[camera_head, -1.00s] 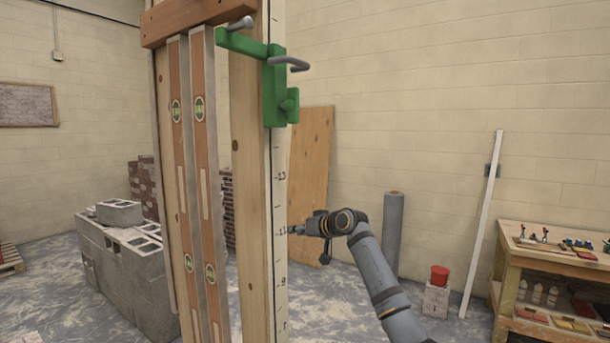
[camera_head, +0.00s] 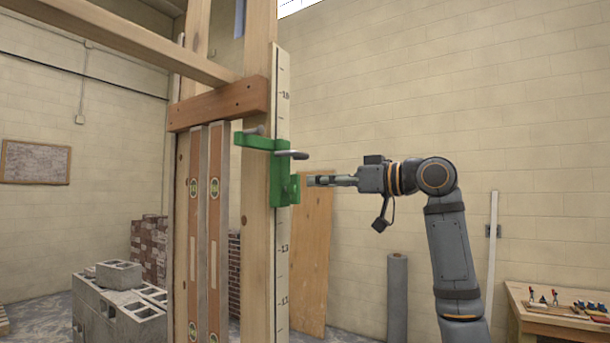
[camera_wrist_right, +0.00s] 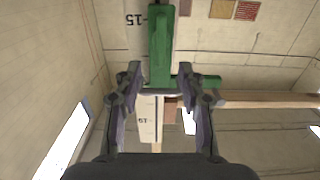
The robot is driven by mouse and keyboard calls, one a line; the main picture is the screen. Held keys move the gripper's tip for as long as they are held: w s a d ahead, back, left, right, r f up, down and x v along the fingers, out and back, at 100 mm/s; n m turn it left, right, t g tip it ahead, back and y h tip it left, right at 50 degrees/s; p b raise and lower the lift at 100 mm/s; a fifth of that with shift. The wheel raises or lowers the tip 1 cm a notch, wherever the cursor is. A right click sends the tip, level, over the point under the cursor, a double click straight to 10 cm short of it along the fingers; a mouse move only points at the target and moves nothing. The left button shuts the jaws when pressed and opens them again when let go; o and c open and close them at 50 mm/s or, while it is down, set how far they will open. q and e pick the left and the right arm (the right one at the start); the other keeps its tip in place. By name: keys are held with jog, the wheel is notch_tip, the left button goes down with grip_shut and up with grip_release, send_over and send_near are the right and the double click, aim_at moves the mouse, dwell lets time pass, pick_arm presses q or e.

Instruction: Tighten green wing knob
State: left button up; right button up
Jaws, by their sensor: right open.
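The green wing knob (camera_head: 294,188) sticks out low on the right side of a green clamp (camera_head: 279,165). The clamp is on a marked white board (camera_head: 283,90) along a wooden post, with a grey bar handle (camera_head: 292,154) above the knob. My right gripper (camera_head: 312,181) is level with the knob, just to its right and pointing at it. The wrist view appears upside down. There, the right gripper's (camera_wrist_right: 161,80) two fingers are apart, with the green clamp (camera_wrist_right: 160,40) showing between and beyond them. The knob's outline is hard to separate there. I cannot tell whether the fingertips touch it. My left gripper is out of view.
Two spirit levels (camera_head: 205,230) stand upright left of the post, under a wooden crosspiece (camera_head: 218,104). Concrete blocks (camera_head: 120,310) are at the lower left. A plywood sheet (camera_head: 313,255) and grey roll (camera_head: 397,300) stand behind. A workbench (camera_head: 550,310) is at lower right.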

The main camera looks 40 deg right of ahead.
aim_at(300, 182)
jog(key=p+x, duration=0.1)
jog(key=x, duration=0.3)
jog(key=shift+w+a+r+p, duration=0.15)
jog(key=shift+a+r+p, duration=0.05)
jog(key=shift+a+p, duration=0.15)
jog(key=shift+w+d+f, duration=0.1)
jog(key=shift+w+f, duration=0.1)
jog(key=shift+w, duration=0.25)
jog(key=shift+s, duration=0.15)
jog(key=shift+c, duration=0.7)
grip_shut()
